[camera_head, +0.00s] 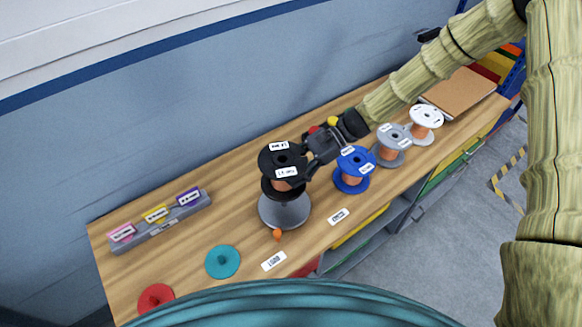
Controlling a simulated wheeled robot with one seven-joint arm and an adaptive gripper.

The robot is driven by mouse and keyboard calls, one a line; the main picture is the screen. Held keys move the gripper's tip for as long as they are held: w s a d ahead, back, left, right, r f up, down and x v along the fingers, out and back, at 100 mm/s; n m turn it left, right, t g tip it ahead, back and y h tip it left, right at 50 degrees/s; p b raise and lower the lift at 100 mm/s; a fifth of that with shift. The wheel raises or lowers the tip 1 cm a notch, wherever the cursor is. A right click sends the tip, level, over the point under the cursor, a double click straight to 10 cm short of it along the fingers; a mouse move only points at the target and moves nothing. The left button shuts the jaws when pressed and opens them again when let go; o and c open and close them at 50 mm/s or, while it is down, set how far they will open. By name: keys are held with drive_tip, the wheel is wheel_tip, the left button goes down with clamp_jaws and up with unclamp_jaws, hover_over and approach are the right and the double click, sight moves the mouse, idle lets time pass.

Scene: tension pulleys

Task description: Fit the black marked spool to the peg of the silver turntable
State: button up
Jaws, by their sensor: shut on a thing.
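The black marked spool (283,160) has white labels on its top flange and copper wire around its core. My gripper (307,164) reaches in from the right and is shut on the spool; the fingertips are partly hidden behind it. The spool is upright, over the silver turntable (285,211), a grey cone-like disc on the bench. The spool's lower flange covers the turntable's upper part, so its peg is hidden. I cannot tell whether the spool touches the turntable or hangs just above it.
A blue spool (353,170), a grey spool (389,145) and a white spool (425,122) stand right of my gripper. A teal turntable (222,261) and a red turntable (156,298) lie front left. A grey labelled block (160,222) is at left. The wooden bench (225,190) is clear between.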

drive_tip(key=shift+f+b, duration=2.85)
drive_tip(key=shift+f, duration=2.75)
idle(2.4)
